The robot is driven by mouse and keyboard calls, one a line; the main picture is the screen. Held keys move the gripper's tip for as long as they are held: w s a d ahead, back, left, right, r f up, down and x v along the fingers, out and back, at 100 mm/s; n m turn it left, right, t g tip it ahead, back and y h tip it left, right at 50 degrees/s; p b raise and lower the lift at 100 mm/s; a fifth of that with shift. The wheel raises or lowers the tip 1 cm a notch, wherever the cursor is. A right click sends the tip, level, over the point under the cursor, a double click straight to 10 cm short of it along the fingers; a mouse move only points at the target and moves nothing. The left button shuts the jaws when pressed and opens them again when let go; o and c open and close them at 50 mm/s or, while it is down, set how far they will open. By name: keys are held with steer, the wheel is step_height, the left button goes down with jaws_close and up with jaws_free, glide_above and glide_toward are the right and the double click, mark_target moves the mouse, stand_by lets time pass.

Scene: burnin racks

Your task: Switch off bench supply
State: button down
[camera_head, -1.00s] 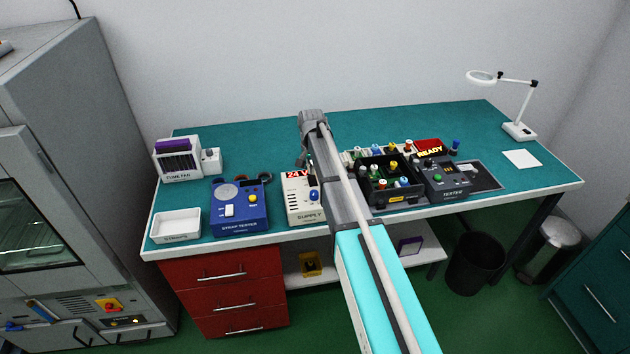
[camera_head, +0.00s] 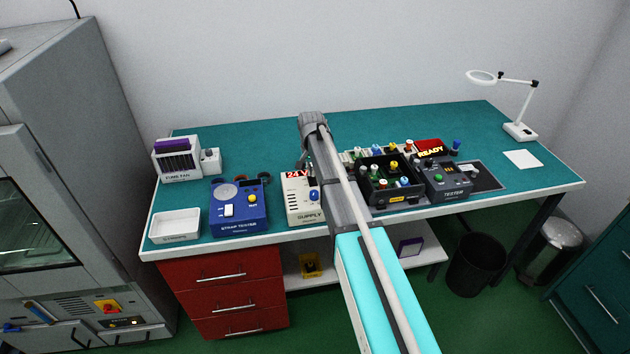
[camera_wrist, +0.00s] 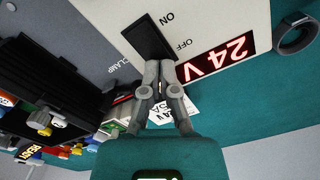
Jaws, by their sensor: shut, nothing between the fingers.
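The bench supply (camera_head: 300,208) is a cream box at the front of the teal bench, left of my arm, with a lit red 24V display (camera_head: 296,174). In the wrist view its face (camera_wrist: 205,15) fills the top, with the display (camera_wrist: 217,57) lit. A black rocker switch (camera_wrist: 147,36) sits beside the ON and OFF labels. My gripper (camera_wrist: 159,66) is shut and empty, its fingertips at the switch's OFF-side end. I cannot tell whether they touch it. In the head view my arm hides the gripper and the supply's right side.
The blue strap tester (camera_head: 238,208) stands left of the supply. A black bin of colored parts (camera_head: 392,201) and a dark tester (camera_head: 446,182) stand to the right. A white tray (camera_head: 174,226) is at the front left corner.

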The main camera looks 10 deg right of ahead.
mark_target(312, 178)
steer(key=shift+f+b, duration=0.35)
stand_by(0.3)
steer(key=shift+r, duration=0.15)
steer(key=shift+r+p, duration=3.4)
steer(key=shift+p, duration=0.15)
steer(key=shift+s, duration=0.25)
steer(key=s+n, duration=0.6)
steer(key=s, duration=2.2)
steer(key=shift+s+d, duration=0.35)
